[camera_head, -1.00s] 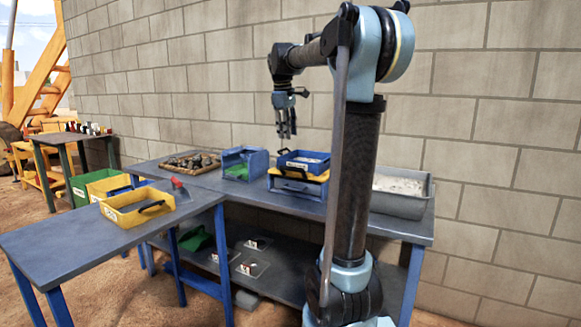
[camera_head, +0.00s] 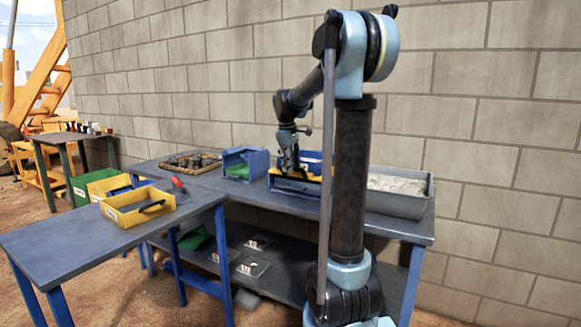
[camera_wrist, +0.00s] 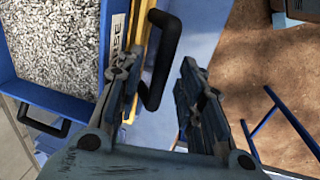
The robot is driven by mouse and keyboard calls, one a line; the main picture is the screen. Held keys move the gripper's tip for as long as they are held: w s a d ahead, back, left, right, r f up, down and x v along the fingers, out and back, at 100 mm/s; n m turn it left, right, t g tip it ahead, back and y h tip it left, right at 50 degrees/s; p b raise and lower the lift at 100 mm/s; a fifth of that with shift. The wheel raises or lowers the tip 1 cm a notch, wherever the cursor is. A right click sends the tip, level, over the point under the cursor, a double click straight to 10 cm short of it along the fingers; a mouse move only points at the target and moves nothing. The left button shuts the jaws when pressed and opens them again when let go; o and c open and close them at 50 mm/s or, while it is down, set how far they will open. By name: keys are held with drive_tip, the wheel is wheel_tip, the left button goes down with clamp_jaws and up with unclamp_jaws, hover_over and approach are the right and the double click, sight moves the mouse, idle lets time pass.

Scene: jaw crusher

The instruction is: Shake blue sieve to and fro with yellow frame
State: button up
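The blue sieve (camera_head: 312,156) sits on the yellow frame (camera_head: 326,174) at the back table, partly hidden by my arm. In the wrist view the blue sieve (camera_wrist: 60,94) is at the upper left, full of grey gravel, with a strip of the yellow frame (camera_wrist: 139,22) along its edge. A black handle (camera_wrist: 168,45) stands out on that side. My gripper (camera_wrist: 160,62) is open, its fingers spread on either side of the handle. The right finger is clearly apart from it; contact of the left finger cannot be told. In the head view my gripper (camera_head: 290,166) is low at the sieve's left side.
A blue bin with green inside (camera_head: 245,163) stands to the left. A grey tray of pale material (camera_head: 396,200) stands to the right. A yellow bin (camera_head: 138,210) is on the front table. A second black handle (camera_wrist: 42,126) shows in the wrist view.

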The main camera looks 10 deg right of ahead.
drive_tip(key=shift+f, duration=0.1)
clamp_jaws()
drive_tip(key=shift+w+d, duration=0.85)
drive_tip(key=shift+w, duration=0.35)
drive_tip(key=shift+w+d, duration=0.85)
drive_tip(key=shift+w, duration=0.3)
unclamp_jaws()
wheel_tip(320, 180, up, 12)
drive_tip(key=s+a, duration=0.1)
drive_tip(key=shift+s+a+f, duration=0.15)
drive_tip(key=shift+s+a, duration=0.05)
drive_tip(key=shift+s, duration=0.2)
